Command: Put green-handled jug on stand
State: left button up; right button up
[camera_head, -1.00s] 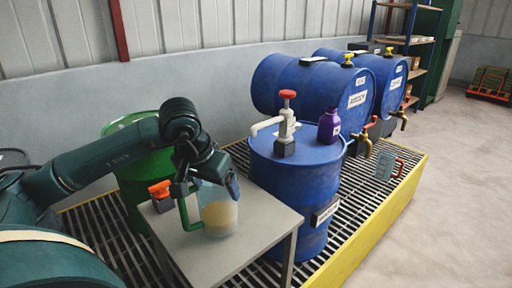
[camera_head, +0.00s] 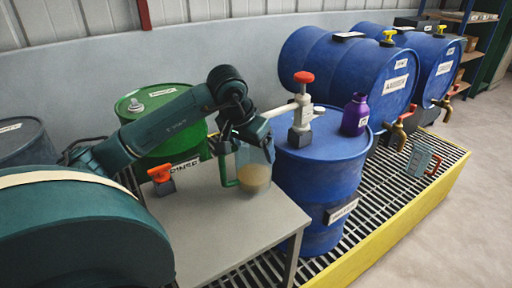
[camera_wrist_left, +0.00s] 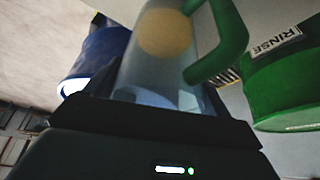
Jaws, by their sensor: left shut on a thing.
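The green-handled jug (camera_head: 256,172) is clear, with a tan content low inside and its green handle on the left. My left gripper (camera_head: 250,138) is shut on its upper part. The jug appears over the back right part of a grey table-like stand (camera_head: 225,228); I cannot tell if its base touches the top. In the left wrist view the jug (camera_wrist_left: 155,55) is between the fingers, with the green handle to the right. My right gripper is not in view.
A blue drum (camera_head: 320,185) with a red-topped pump (camera_head: 302,115) and purple bottle (camera_head: 355,115) stands close right of the jug. A green drum (camera_head: 165,135) stands behind. An orange-topped item (camera_head: 161,178) is at the stand's left edge. A red-handled jug (camera_head: 422,160) is at right.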

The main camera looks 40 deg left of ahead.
pick_arm(q)
jog(key=shift+s+f, duration=0.1)
jog(key=shift+f, duration=0.15)
jog(key=o, duration=1.4)
jog(key=shift+o, duration=0.2)
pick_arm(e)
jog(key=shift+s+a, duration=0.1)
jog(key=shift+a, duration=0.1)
pick_arm(q)
jog(key=shift+r, duration=0.15)
